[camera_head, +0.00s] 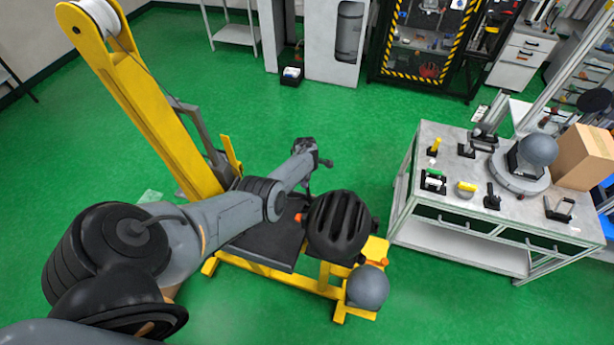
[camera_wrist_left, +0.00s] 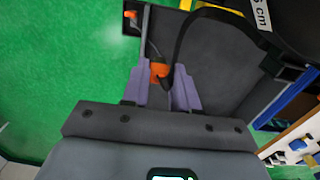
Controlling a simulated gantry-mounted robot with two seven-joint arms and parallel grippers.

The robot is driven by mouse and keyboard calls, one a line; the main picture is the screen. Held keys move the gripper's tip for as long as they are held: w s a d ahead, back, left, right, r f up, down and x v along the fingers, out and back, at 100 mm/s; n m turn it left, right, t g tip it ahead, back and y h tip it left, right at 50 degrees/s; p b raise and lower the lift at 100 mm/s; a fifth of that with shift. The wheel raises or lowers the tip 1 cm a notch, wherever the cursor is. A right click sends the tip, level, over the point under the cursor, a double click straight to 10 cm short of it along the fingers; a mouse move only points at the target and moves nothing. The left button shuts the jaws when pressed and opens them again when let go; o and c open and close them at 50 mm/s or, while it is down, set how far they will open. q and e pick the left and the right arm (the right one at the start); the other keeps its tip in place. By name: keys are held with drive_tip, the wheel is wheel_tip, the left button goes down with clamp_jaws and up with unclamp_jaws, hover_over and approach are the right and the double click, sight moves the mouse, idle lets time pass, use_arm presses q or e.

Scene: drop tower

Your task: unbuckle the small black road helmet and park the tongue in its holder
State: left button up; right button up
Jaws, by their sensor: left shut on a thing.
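The black road helmet (camera_head: 342,225) with ribbed vents sits on the yellow drop-tower base, beside the end of my left arm. My left gripper (camera_head: 308,190) is at its upper left. In the left wrist view, the purple fingers of my left gripper (camera_wrist_left: 161,88) are shut on the dark end of a black strap (camera_wrist_left: 184,42), apparently the buckle tongue. An orange piece (camera_wrist_left: 160,72) shows between or just beyond the fingertips; I cannot tell whether they touch it. The strap curves up from there. The tongue holder cannot be made out surely. My right gripper is not in view.
The yellow tower column (camera_head: 150,110) rises at the left. A grey ball-shaped headform (camera_head: 367,287) is at the base's front right. The workbench (camera_head: 440,200) at the right bears several small tools and a box (camera_head: 583,157). Green floor is free between.

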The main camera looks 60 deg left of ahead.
use_arm(q)
drive_tip(key=shift+s+d+r+p, duration=0.25)
drive_tip(key=shift+r+p, duration=0.25)
drive_tip(key=shift+p, duration=0.15)
drive_tip(key=shift+s+d+f, duration=0.1)
drive_tip(key=shift+s, duration=0.05)
drive_tip(key=s+d+r, duration=0.4)
drive_tip(key=s+r, duration=0.2)
drive_tip(key=r, duration=0.1)
drive_tip(key=shift+s+d+p, duration=0.15)
drive_tip(key=shift+s+p, duration=0.05)
drive_tip(key=shift+p, duration=0.2)
drive_tip(key=shift+d, duration=0.15)
drive_tip(key=w+d, duration=0.1)
drive_tip(key=d, duration=0.5)
drive_tip(key=shift+r, duration=0.45)
idle(0.5)
